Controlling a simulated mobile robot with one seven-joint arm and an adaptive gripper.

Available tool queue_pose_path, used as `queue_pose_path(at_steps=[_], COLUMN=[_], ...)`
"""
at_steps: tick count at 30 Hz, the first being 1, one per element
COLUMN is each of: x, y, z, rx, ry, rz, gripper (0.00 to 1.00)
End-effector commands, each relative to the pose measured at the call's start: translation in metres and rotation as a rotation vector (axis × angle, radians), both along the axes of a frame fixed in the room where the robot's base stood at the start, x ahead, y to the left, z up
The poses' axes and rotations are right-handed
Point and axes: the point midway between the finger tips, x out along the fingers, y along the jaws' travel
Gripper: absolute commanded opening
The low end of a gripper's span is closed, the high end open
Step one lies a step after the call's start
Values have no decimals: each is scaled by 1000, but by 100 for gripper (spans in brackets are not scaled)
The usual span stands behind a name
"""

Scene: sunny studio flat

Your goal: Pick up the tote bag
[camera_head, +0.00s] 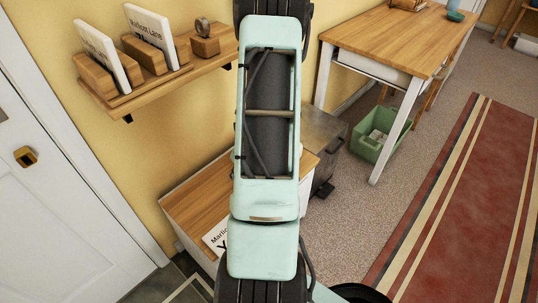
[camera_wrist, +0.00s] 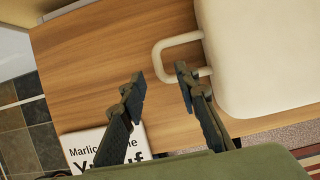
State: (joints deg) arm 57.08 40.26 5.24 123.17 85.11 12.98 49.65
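A cream tote bag (camera_wrist: 265,60) with rounded edges lies at the upper right of the wrist view, on a wooden top. Its looped handle (camera_wrist: 163,48) sticks out to the left. My gripper (camera_wrist: 160,75) is open with nothing between its fingers. The right fingertip overlaps the lower side of the handle in the picture; I cannot tell if it touches. The left fingertip is left of the loop. In the head view I cannot make out the bag or my fingers; my arm blocks the middle.
The wooden-topped cabinet (camera_head: 200,198) carries a white printed card (camera_wrist: 95,150), near my left finger. A wall shelf (camera_head: 165,82) with cards hangs above. A metal bin (camera_head: 322,138), a desk (camera_head: 400,38) and a green crate (camera_head: 367,148) stand to the right. A white door (camera_head: 45,190) is left.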

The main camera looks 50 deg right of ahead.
Motion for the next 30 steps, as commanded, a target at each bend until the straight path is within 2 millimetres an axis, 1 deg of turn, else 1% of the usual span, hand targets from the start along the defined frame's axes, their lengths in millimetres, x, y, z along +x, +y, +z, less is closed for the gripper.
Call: queue_pose_path(at_steps=[1, 5, 8, 12, 14, 16, 22, 23, 30], x=[2, 6, 12, 22, 25, 27, 28, 28, 28], y=[-1, -1, 0, 0, 0, -1, -1, -1, -1], z=[-8, -15, -25, -46, -53, -56, -54, -54, -54], rx=[-1, -1, 1, 0, 0, -1, -2, -1, -1], ry=[-1, 0, -1, 0, -1, -1, -1, -1, -1], rz=[-1, -1, 0, 0, -1, 0, 0, 1, 1], gripper=[29, 29, 29, 29, 29, 29, 29, 27, 0])
